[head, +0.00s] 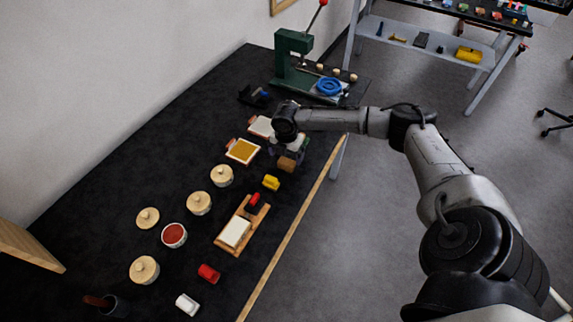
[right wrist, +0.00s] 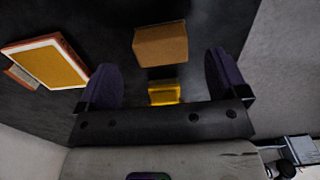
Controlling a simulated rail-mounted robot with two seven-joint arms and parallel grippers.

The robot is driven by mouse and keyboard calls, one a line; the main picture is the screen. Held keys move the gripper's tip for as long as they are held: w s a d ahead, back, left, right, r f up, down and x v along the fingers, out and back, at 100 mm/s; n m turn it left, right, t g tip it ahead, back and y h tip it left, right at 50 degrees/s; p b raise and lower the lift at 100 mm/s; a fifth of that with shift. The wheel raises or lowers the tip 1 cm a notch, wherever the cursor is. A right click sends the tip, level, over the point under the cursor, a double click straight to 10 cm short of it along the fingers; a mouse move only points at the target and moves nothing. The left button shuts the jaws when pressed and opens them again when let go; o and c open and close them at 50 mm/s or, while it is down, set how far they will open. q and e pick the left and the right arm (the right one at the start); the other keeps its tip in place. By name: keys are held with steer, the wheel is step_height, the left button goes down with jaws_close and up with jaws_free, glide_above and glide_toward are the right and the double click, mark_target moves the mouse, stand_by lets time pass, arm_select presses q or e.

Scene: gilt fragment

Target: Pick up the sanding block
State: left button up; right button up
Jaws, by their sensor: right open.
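The sanding block appears to be the brown block (head: 287,164) near the front edge of the black bench, partly under my right gripper (head: 288,151) in the head view. In the right wrist view the block (right wrist: 160,45) shows between and just beyond the tips of the two dark fingers of my right gripper (right wrist: 162,68). The fingers are open, with clear gaps on both sides of the block. No contact shows. My left gripper is not in view.
A yellow block (head: 271,183) lies close to the brown one. A framed yellow panel (head: 242,151) and a white one (head: 261,127) lie to the left. Lidded pots (head: 222,175), a wooden tray (head: 229,250) and a green press (head: 291,62) stand on the bench.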

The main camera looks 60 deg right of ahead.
mark_target(286, 161)
steer(key=shift+a+f, duration=0.1)
steer(key=shift+f, duration=2.3)
steer(key=shift+c, duration=0.4)
steer(key=c, duration=0.9)
